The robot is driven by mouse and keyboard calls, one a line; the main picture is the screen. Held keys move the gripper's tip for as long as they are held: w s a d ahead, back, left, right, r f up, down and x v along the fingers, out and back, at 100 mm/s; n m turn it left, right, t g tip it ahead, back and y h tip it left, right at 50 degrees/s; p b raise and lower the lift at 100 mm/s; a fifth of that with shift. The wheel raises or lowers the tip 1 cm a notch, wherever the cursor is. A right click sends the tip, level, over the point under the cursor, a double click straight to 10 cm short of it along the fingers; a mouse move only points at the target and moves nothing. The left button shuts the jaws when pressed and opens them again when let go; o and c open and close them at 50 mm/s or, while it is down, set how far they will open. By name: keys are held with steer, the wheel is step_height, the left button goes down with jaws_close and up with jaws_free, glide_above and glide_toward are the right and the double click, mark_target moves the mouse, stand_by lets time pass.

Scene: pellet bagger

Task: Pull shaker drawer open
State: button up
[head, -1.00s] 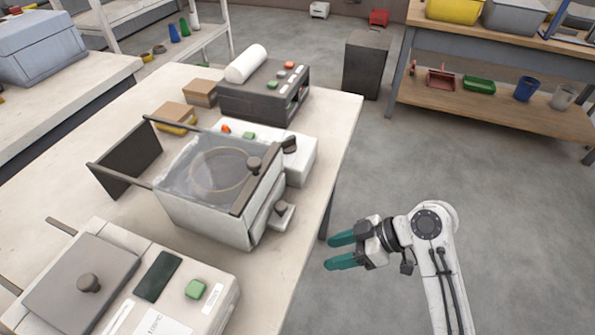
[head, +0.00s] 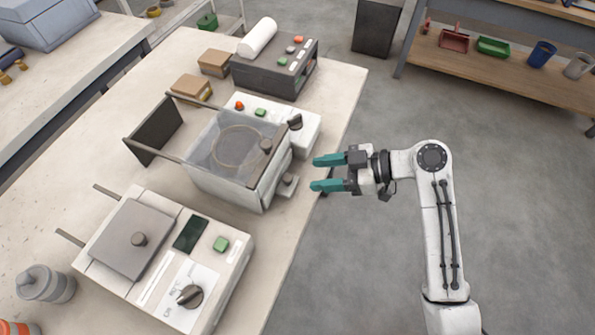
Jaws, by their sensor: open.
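The shaker (head: 226,185) is a light box with a clear lid over a round ring, in the middle of the bench. A small drawer-like part with a dark knob (head: 287,180) sticks out low on its right side, near the bench edge. Another knob (head: 266,145) sits higher, on the lid's right edge. My gripper (head: 319,173) is open and empty, with two teal fingers pointing left. In the picture its fingertips are a short way right of the low knob and appear apart from it. I cannot tell their height relative to it.
A control box with a green button (head: 260,112) stands right behind the shaker. A dark machine with a white roll (head: 258,37) is farther back. A second device with a grey lid (head: 135,238) stands in front. Open floor (head: 350,260) lies right of the bench (head: 290,260).

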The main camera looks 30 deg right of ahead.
mark_target(288, 177)
steer(key=p+x, duration=0.1)
steer(key=x, duration=0.5)
steer(key=shift+w+a+f, duration=0.1)
steer(key=shift+a+f, duration=0.05)
steer(key=shift+c, duration=0.5)
jaws_close()
